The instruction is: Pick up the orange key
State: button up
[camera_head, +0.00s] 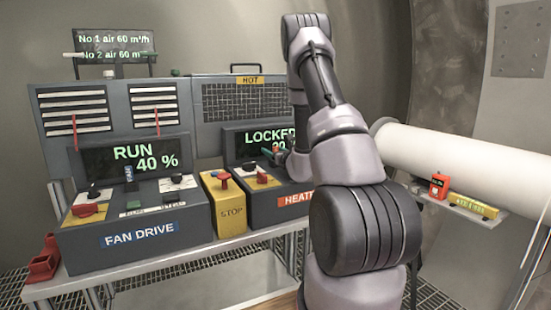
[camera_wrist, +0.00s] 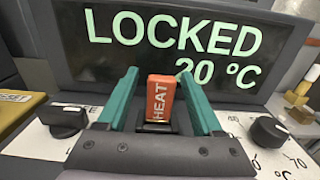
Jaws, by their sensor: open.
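The orange key (camera_wrist: 161,98), marked HEAT, stands upright in a dark slot on the heater panel, below the screen reading LOCKED 20 °C. In the wrist view my gripper (camera_wrist: 158,69) has its two green fingers apart, one on each side of the key. A gap shows on the left side; the right finger is close to the key, and I cannot tell if it touches. In the head view my gripper (camera_head: 271,155) is at the heater box (camera_head: 290,203), largely hidden by my arm.
Black knobs (camera_wrist: 64,119) and (camera_wrist: 268,131) flank the key on the panel. The yellow STOP box (camera_head: 228,208) and fan drive box (camera_head: 135,228) stand to the left. At right, an orange device (camera_head: 439,186) and a yellow bar (camera_head: 473,206) lie on a shelf by the white pipe (camera_head: 455,165).

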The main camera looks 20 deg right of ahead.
jog(key=shift+w, duration=0.55)
grip_shut()
